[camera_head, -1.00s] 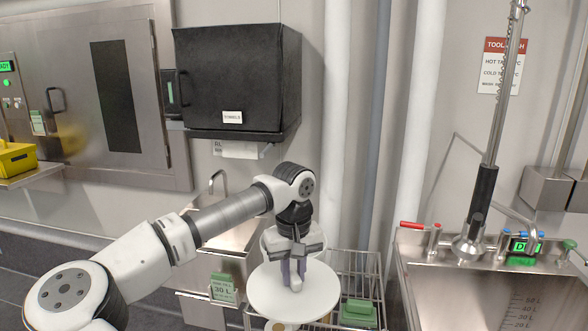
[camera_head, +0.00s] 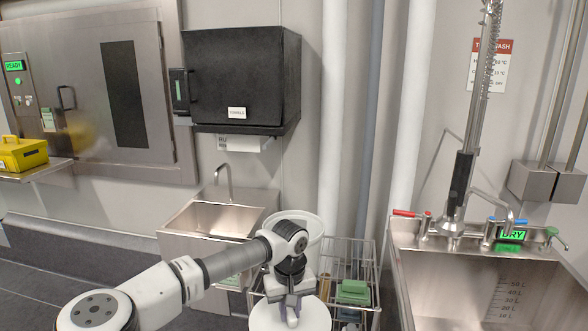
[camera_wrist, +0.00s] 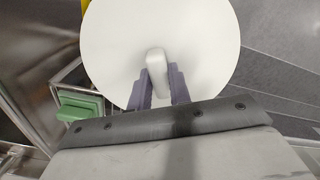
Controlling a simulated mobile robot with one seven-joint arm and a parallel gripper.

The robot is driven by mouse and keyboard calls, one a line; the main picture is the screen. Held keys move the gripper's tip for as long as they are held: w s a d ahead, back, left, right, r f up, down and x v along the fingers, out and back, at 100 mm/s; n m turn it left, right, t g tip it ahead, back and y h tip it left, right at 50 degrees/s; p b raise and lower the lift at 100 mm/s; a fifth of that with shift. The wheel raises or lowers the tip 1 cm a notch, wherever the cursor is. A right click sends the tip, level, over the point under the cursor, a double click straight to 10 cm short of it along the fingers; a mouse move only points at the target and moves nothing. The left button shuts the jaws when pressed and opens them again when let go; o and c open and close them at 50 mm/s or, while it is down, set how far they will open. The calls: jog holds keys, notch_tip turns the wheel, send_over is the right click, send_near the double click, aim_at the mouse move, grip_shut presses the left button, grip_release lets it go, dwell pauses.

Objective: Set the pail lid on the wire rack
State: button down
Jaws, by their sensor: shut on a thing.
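The pail lid is a flat white disc (camera_head: 262,318) with a raised knob (camera_wrist: 156,62). My gripper (camera_head: 291,310) is shut on the knob, with a finger on each side in the wrist view (camera_wrist: 158,85). The lid is at the bottom edge of the head view, partly cut off. The wire rack (camera_head: 374,262) stands beyond and to the right of the lid; its left part is hidden by my arm and a white pail (camera_head: 312,232). A rack edge also shows left of the lid in the wrist view. I cannot tell whether the lid touches the rack.
A green block (camera_head: 353,290) lies in the rack; it also shows in the wrist view (camera_wrist: 80,106). A small sink (camera_head: 215,218) is at left, and a large sink (camera_head: 450,285) is close on the right. White pipes (camera_head: 334,120) run down the wall behind.

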jog(key=s+f+m, duration=0.1)
jog(key=s+f, duration=0.2)
jog(key=f, duration=1)
jog(key=s+d+f+m, duration=0.1)
jog(key=s+f+m, duration=0.1)
jog(key=f, duration=1.2)
jog(key=shift+s+f, duration=0.2)
jog(key=shift+s, duration=0.6)
jog(key=shift+r, duration=0.1)
jog(key=d, duration=0.7)
